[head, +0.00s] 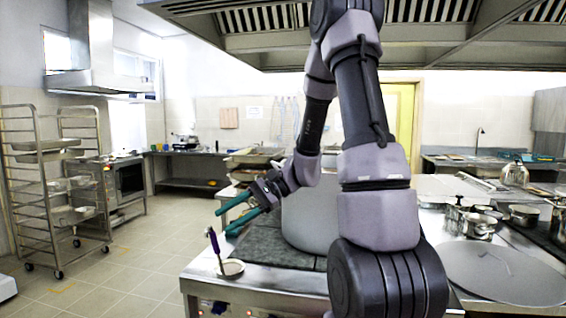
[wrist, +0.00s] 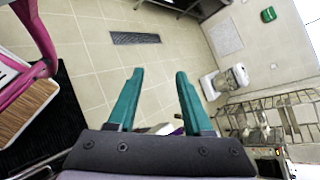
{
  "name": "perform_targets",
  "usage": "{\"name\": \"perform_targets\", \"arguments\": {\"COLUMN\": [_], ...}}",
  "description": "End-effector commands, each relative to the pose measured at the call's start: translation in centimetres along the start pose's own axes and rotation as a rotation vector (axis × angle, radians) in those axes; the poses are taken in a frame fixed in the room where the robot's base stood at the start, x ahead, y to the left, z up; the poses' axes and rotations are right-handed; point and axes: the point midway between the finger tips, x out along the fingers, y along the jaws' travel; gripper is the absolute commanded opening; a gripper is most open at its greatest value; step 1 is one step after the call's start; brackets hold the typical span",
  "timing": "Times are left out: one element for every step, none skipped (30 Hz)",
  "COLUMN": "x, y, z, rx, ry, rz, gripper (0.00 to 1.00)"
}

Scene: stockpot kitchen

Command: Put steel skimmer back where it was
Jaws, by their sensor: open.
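The steel skimmer (head: 214,243) has a purple handle. In the head view its handle rises, slightly tilted, at the front left corner of the steel worktop, beside a round steel rim (head: 232,268). I cannot tell whether that rim is the skimmer's own head or a separate dish. My gripper (head: 223,222) has teal fingers, is open and empty, and is above and apart from the handle. In the wrist view the open fingers (wrist: 158,73) point over the floor. A small purple and pale patch (wrist: 176,131) shows there, mostly hidden behind the gripper body.
A large grey stockpot (head: 305,215) stands close behind my gripper, partly hidden by my arm. Small pots (head: 478,222) and a big round lid (head: 500,272) are at right. A wheeled rack (head: 55,185) stands far left. The floor left of the worktop is clear.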

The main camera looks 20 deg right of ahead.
Motion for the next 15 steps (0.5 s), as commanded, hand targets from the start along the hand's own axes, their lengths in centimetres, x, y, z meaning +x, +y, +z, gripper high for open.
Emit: {"name": "perform_targets", "arguments": {"x": [-0.6,-1.0,-1.5,-2.0,-2.4,-3.1,-3.6,-4.2,-5.0,-5.6,-6.2,-7.1,-7.8,-8.5,-9.4], "y": [0.1,0.4,0.8,1.0,1.3,1.6,1.9,2.1,2.4,2.5,2.7,2.9,3.0,3.1,3.1], "z": [1.8,2.6,3.7,4.4,5.1,6.0,6.6,7.2,8.0,8.6,9.1,9.8,10.4,10.9,11.6], "rx": [-0.064,-0.094,-0.136,-0.168,-0.2,-0.243,-0.274,-0.305,-0.348,-0.379,-0.413,-0.454,-0.486,-0.518,-0.56], "ry": [0.043,0.068,0.106,0.137,0.168,0.212,0.247,0.283,0.333,0.371,0.411,0.466,0.506,0.549,0.606], "rz": [0.058,0.094,0.139,0.171,0.202,0.241,0.268,0.294,0.324,0.344,0.363,0.384,0.399,0.411,0.424], "gripper": [0.51,0.51,0.51,0.51,0.51,0.51,0.51,0.51,0.51,0.51,0.51,0.51,0.51,0.51,0.51]}}
